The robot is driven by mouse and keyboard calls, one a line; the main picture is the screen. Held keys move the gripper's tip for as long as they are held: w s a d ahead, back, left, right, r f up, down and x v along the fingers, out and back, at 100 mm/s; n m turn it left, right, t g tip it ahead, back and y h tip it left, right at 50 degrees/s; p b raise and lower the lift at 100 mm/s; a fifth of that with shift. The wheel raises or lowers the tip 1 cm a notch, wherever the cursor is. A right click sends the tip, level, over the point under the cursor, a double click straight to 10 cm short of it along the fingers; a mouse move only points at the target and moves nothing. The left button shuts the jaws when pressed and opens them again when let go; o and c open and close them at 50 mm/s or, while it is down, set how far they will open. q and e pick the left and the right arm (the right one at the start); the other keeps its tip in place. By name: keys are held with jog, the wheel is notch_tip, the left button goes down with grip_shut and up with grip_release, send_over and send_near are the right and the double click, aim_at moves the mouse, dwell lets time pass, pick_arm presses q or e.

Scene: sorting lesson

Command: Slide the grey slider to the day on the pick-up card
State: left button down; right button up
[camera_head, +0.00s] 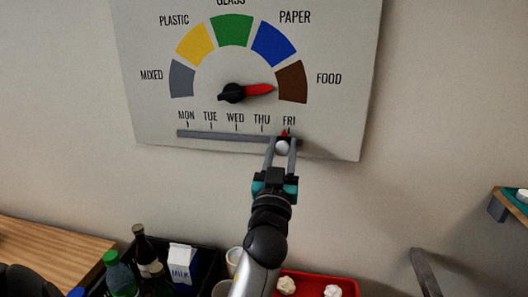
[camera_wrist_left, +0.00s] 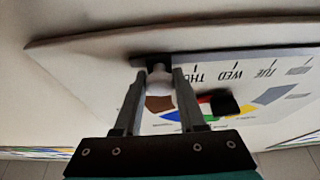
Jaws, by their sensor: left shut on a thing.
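The slider's pale grey knob (camera_head: 282,148) sits near the right end of the grey rail (camera_head: 215,135) on the wall board (camera_head: 345,120). Its small red pointer (camera_head: 285,133) stands under FRI, very near that tick. My left gripper (camera_head: 281,150) is shut on the knob from below. In the left wrist view the knob (camera_wrist_left: 160,82) is between the two fingers. The rail carries the marks MON, TUE, WED, THU and FRI. I cannot make out a pick-up card in either view. My right gripper is not in view.
Above the rail, the dial's red hand (camera_head: 260,89) points right, toward the brown FOOD segment (camera_head: 292,82). Below are a dark crate (camera_head: 207,262) with bottles and a milk carton (camera_head: 181,263), and a red tray (camera_head: 312,281). A small shelf (camera_head: 505,208) is at the right.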

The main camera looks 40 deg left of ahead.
pick_arm(q)
jog(key=shift+w+d, duration=0.3)
jog(key=shift+d, duration=0.2)
jog(key=c, duration=0.5)
grip_release()
jog(key=shift+w+d, duration=0.1)
jog(key=shift+d, duration=0.05)
